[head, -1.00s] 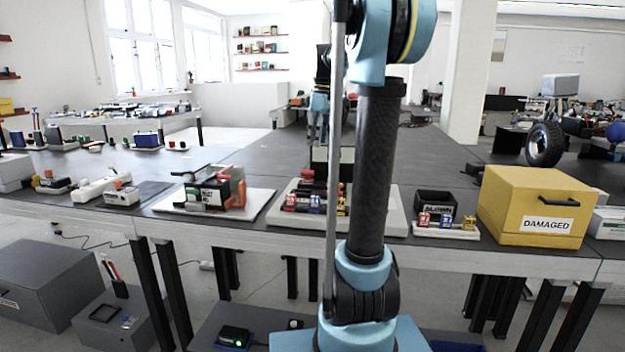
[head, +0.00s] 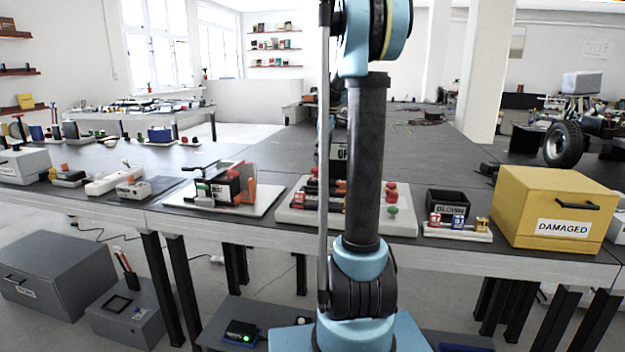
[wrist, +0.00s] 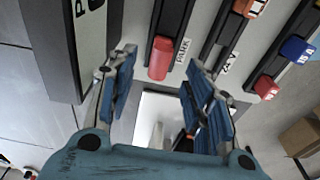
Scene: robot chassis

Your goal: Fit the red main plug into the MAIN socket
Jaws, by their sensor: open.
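In the wrist view my gripper (wrist: 160,62) is open, with its blue-padded fingers spread. A red plug (wrist: 160,58) at the end of a black rail lies between the fingertips in the picture, apart from both. I cannot tell how far below them it is. A white label that seems to read PARK is beside it. Another red plug (wrist: 265,88) and a blue plug (wrist: 297,47) are further right. In the head view my arm hides my gripper and part of the pale plug board (head: 405,222). I cannot make out the MAIN socket label in either view.
A dark box (wrist: 62,45) with a lettered pale face stands close left of my gripper. A small fuse rack (head: 457,235), a black bin (head: 448,203) and a yellow DAMAGED box (head: 545,205) stand right of the board. A white-based unit (head: 225,205) stands left.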

